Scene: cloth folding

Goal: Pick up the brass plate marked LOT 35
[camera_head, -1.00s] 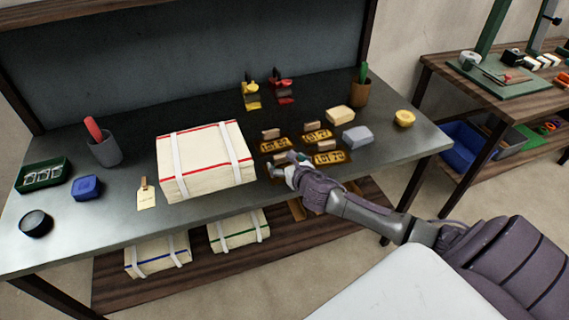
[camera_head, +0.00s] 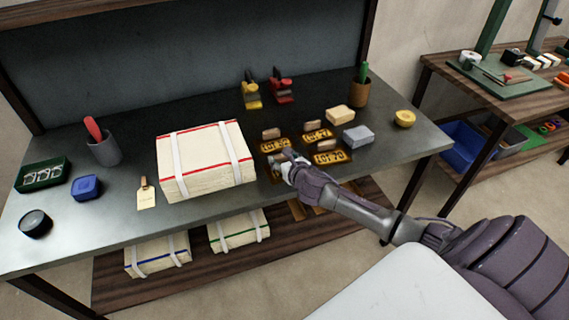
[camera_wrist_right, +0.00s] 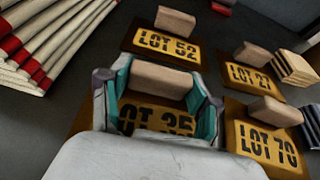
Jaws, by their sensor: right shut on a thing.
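The brass plate marked LOT 35 (camera_wrist_right: 157,119) lies below my right gripper in the right wrist view, on a dark base with a wooden grip block (camera_wrist_right: 160,79). My right gripper (camera_wrist_right: 157,84) is shut on that block, one teal-lined finger at each side. The fingers and wrist cover part of the plate. In the head view the right gripper (camera_head: 288,160) is over the front left of the plate group and hides most of this plate. Whether the plate is clear of the table cannot be told. My left gripper is not in view.
Plates marked LOT 52 (camera_wrist_right: 168,44), LOT 27 (camera_wrist_right: 249,77) and LOT 70 (camera_wrist_right: 267,143) lie close behind and to the right. A grey block (camera_head: 358,136) is to the right. The table's front edge is near.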

